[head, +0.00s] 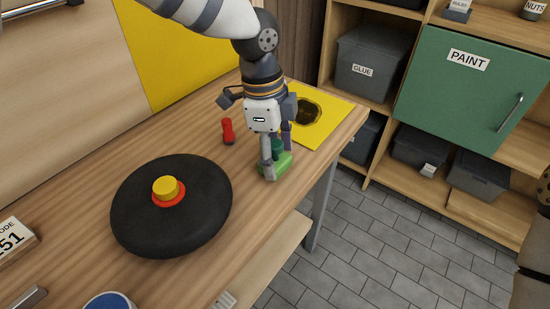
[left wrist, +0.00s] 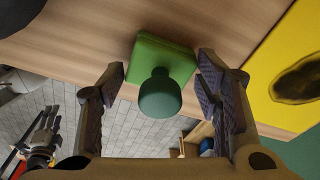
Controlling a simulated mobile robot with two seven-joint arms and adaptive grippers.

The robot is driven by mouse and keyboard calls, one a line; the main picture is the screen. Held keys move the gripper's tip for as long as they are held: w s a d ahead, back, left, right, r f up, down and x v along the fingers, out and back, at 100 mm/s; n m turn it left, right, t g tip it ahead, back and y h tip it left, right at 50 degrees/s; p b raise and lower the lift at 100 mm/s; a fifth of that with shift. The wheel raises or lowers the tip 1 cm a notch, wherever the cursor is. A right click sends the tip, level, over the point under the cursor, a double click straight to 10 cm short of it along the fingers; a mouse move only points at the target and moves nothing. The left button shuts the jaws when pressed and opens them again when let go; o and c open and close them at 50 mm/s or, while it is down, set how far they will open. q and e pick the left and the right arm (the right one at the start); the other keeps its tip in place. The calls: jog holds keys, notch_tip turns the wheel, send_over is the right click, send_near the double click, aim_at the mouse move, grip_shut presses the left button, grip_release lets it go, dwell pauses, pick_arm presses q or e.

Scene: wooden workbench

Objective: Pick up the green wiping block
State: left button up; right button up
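The green wiping block (head: 272,167) lies on the wooden workbench close to its right edge. It has a square green base and a darker green round knob; the left wrist view shows the base (left wrist: 162,56) and the knob (left wrist: 160,95). My left gripper (head: 277,160) is over the block, pointing down. In the left wrist view my left gripper (left wrist: 161,68) is open, with one finger on each side of the block and visible gaps to the knob. What seems to be my right gripper (left wrist: 43,135) shows small at the left of the left wrist view; its opening is unclear.
A large black disc (head: 205,215) with a yellow knob lies left of the block. A red-handled tool (head: 228,131) stands behind it. A yellow sheet (head: 325,125) with a dark round patch lies beyond the gripper. The bench edge drops to the floor (head: 370,240).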

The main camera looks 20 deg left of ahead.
aim_at(275, 147)
pick_arm(q)
jog(key=shift+r, duration=0.5)
jog(key=r, duration=0.2)
jog(key=s+r, duration=0.1)
jog(key=r, duration=0.1)
jog(key=shift+p, duration=0.35)
jog(key=s+r+p, duration=0.1)
jog(key=s+r, duration=0.7)
jog(key=s, duration=0.5)
jog(key=shift+a, duration=0.3)
pick_arm(e)
jog(key=w+r+t, duration=0.1)
jog(key=w+r, duration=0.1)
jog(key=w, duration=0.1)
jog(key=shift+r, duration=0.35)
